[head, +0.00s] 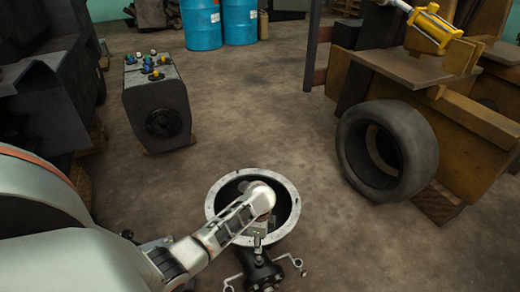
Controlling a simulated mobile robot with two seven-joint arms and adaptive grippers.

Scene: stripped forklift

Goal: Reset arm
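My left arm comes in from the left, with large pale links close to the camera. Its slimmer forearm reaches to the lower middle and bends down at a rounded wrist. Below the wrist is a dark body with thin metal links to either side, which seems to be my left gripper (262,270). Its fingertips are not clear, and I see nothing held in it. My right gripper is not in view.
A round metal flange (289,190) lies behind the wrist. A dark box with coloured knobs (157,110) stands back left. Blue drums (202,25) stand behind. The middle floor is clear.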

